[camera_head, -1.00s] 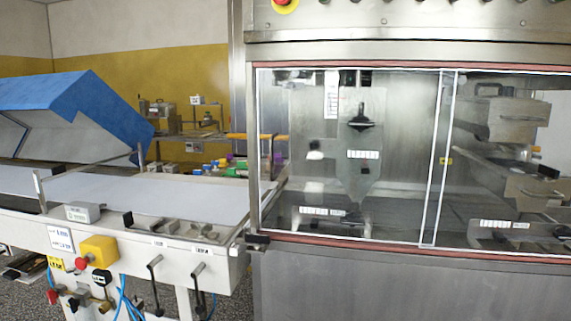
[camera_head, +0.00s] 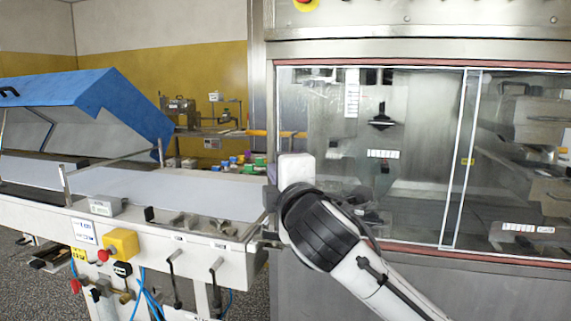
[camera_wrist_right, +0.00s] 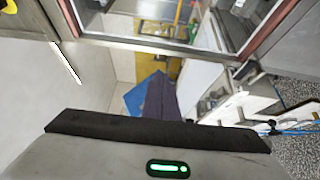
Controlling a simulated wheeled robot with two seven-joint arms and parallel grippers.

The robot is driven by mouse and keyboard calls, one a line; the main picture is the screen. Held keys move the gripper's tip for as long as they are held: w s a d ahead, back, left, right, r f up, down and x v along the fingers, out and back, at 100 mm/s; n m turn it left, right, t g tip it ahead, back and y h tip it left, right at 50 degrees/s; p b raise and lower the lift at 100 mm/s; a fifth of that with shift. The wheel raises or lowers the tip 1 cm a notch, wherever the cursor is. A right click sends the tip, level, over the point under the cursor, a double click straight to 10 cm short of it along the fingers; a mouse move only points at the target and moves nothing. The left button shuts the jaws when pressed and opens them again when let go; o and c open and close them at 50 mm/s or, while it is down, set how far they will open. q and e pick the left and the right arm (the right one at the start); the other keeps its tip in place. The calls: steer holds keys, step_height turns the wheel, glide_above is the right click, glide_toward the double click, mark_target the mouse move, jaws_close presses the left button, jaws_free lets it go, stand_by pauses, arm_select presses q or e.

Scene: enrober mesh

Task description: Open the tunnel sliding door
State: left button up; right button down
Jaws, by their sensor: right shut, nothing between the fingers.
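The tunnel sliding door (camera_head: 415,150) is a clear glass pane with white edges in the metal tunnel front. It overlaps a second glass pane (camera_head: 520,125) at an upright white-edged strip right of the middle. Together the panes cover the opening. My right arm comes in from the lower right, and my right gripper (camera_head: 271,198) is at the lower left corner of the door frame, its fingers mostly hidden by the wrist. My left gripper is out of view.
A white conveyor (camera_head: 165,192) with a blue cover (camera_head: 95,95) stands at the left, with a yellow switch box (camera_head: 122,243) and levers on its front. A steel cabinet wall lies below the door. Shelves with coloured items stand behind.

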steer(key=p+x, duration=0.1)
steer(key=x, duration=0.9)
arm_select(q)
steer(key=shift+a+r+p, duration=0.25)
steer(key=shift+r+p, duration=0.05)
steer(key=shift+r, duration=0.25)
arm_select(e)
steer(key=d, duration=0.2)
steer(key=s+d, duration=0.1)
steer(key=d, duration=0.1)
